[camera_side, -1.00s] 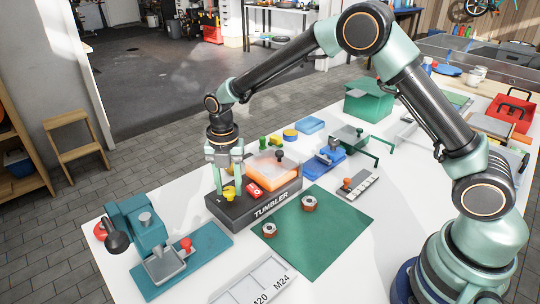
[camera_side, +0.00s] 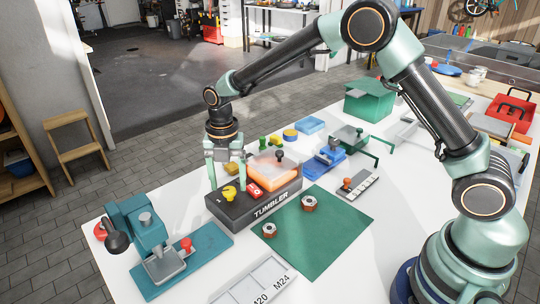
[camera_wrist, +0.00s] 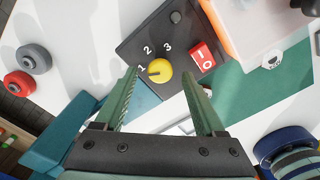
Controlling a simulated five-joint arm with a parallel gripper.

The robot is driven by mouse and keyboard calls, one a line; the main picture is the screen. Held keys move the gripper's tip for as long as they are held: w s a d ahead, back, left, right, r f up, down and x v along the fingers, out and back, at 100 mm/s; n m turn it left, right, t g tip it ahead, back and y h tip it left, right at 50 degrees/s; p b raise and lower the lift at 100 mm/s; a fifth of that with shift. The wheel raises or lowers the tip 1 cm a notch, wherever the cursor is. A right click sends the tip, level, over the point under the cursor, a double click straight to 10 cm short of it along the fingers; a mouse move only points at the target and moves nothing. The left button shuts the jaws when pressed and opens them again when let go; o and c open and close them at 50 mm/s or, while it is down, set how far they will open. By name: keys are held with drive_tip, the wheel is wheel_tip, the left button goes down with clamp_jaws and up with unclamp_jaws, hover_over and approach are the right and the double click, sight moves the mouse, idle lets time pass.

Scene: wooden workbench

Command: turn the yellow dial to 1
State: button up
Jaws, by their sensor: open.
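The yellow dial (camera_side: 230,193) sits on the front left of the dark box marked TUMBLER (camera_side: 258,214). In the wrist view the dial (camera_wrist: 161,67) has the numbers 1, 2 and 3 around its left and upper side. A dark mark on the dial points left, roughly at the 1. My gripper (camera_wrist: 160,76) is open, with one finger on each side of the dial and gaps between. In the side view my gripper (camera_side: 228,184) is above the box at the dial. The exact height of the fingertips over the dial is hard to tell.
A red switch (camera_wrist: 203,56) lies right of the dial, and an orange translucent tub (camera_side: 274,168) stands on the box behind it. A teal machine (camera_side: 150,240) is at the left. A green mat (camera_side: 316,235) with two nuts lies at the right.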

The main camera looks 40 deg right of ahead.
sight(230, 189)
wheel_tip(230, 189, up, 11)
drive_tip(key=shift+f, duration=0.15)
idle(0.4)
drive_tip(key=s+d+r+m+t, duration=0.3)
drive_tip(key=s+d+r+m, duration=0.55)
drive_tip(key=m, duration=0.55)
drive_tip(key=s+d+f+m+t, duration=0.2)
drive_tip(key=s+d+m, duration=0.2)
drive_tip(key=s+m, duration=0.6)
drive_tip(key=m, duration=0.3)
drive_tip(key=shift+s+d+t, duration=0.15)
drive_tip(key=shift+s+t, duration=0.1)
drive_tip(key=shift+t, duration=0.05)
